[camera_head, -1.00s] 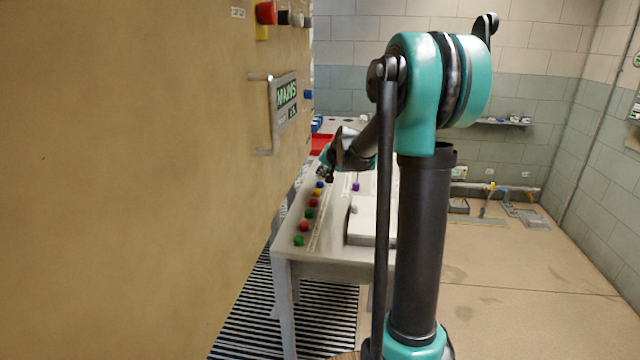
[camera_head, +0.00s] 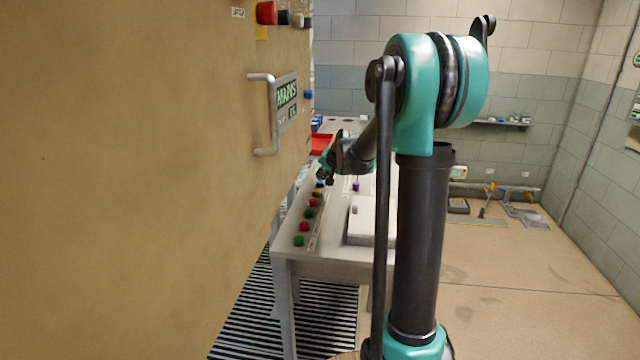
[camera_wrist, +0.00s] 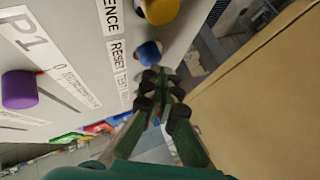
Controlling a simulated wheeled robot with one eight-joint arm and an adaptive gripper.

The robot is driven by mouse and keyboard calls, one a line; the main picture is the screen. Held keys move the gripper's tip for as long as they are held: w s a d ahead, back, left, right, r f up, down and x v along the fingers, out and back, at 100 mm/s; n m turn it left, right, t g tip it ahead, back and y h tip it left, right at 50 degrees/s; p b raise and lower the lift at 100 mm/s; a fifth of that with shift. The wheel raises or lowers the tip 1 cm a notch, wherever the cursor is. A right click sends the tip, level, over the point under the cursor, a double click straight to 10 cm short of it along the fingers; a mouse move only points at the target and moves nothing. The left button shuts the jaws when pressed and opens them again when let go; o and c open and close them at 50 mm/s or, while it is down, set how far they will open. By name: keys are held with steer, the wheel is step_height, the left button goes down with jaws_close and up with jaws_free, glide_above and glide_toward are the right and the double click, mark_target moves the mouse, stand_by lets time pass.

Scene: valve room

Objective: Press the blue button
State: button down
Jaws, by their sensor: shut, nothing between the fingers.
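The blue button (camera_wrist: 150,53) sits on the pale panel in the wrist view, beside a label with RESET. The tips of my gripper (camera_wrist: 160,82) are shut and empty, and appear right by its near side. I cannot tell whether they touch it. In the head view my gripper (camera_head: 325,177) is over the row of buttons on the white console (camera_head: 335,256). The blue button (camera_head: 319,185) shows there just below the fingers, partly hidden by them.
A yellow button (camera_wrist: 160,9) lies beyond the blue one, and a purple knob (camera_wrist: 19,90) is to the left. Red and green buttons (camera_head: 300,241) continue the row nearer the camera. A tan cabinet (camera_head: 150,180) with a handle (camera_head: 265,115) stands close on the left.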

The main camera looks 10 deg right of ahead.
mark_target(321, 183)
steer(key=shift+f, duration=0.5)
stand_by(0.7)
steer(key=shift+r, duration=0.9)
steer(key=shift+r, duration=2.55)
